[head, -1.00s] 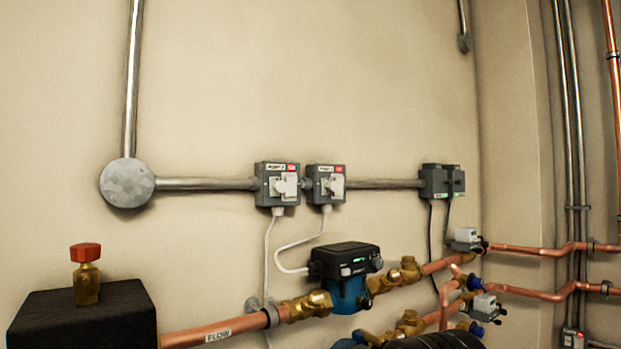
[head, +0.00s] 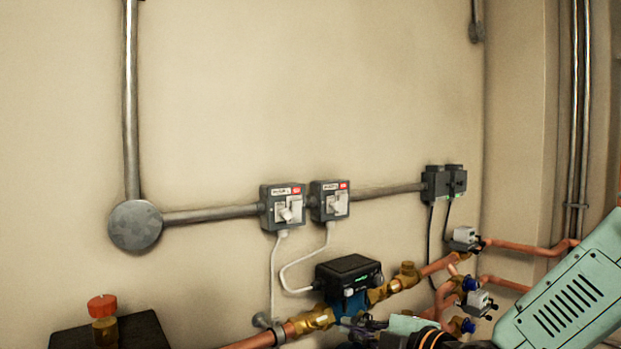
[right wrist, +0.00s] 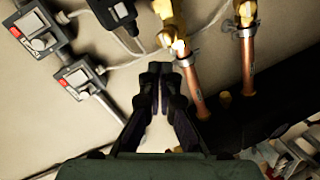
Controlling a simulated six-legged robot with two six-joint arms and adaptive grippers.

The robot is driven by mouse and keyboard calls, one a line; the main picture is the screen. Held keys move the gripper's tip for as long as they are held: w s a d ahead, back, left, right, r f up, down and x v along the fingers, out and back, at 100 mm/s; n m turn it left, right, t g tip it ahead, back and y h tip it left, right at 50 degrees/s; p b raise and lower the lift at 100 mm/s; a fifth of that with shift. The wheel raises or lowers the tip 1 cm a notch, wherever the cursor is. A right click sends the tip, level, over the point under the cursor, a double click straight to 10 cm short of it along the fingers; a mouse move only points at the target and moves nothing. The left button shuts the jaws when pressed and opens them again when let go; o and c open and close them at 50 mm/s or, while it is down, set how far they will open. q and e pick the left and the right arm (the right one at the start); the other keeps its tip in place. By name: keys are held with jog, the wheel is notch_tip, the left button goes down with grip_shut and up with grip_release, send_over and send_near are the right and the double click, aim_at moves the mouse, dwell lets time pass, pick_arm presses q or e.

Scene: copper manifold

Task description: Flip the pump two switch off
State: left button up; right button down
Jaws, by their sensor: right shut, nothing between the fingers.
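Two grey switch boxes with white rocker switches and red labels sit side by side on the wall in the head view, a left box (head: 282,207) and a right box (head: 329,201). Their printing is too small to read, so I cannot tell which is pump two. Both boxes also show at the left of the right wrist view, one higher (right wrist: 40,45) and one lower (right wrist: 77,78). My right gripper (head: 360,325) is low in front of the pipework, below and apart from the boxes. In the wrist view its fingers (right wrist: 156,70) are together and empty. My left gripper is out of view.
A blue and black pump (head: 348,275) sits on copper pipes with brass valves below the switches. White cables (head: 275,270) hang from the boxes. Two dark boxes (head: 436,184) are on the wall farther right. The wall above is clear.

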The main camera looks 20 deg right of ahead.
pick_arm(q)
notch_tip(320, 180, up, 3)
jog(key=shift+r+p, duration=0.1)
jog(key=shift+p, duration=0.9)
pick_arm(e)
notch_tip(320, 180, up, 16)
jog(key=d+n+t+y, duration=0.1)
jog(key=n+t, duration=0.2)
jog(key=n, duration=0.2)
jog(key=shift+r+y, duration=0.25)
jog(key=shift+y, duration=0.05)
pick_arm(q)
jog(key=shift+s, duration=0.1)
pick_arm(e)
jog(key=shift+w+d, duration=0.1)
jog(key=shift+d, duration=0.05)
send_near(297, 198)
jog(key=p+x, duration=0.1)
jog(key=x, duration=0.1)
jog(key=p+x, duration=0.2)
jog(key=x, duration=0.1)
jog(key=shift+w+f, duration=0.15)
jog(key=shift+f, duration=0.05)
jog(key=shift+w, duration=0.15)
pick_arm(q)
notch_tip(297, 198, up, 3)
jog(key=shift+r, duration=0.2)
pick_arm(e)
jog(key=shift+r, duration=0.1)
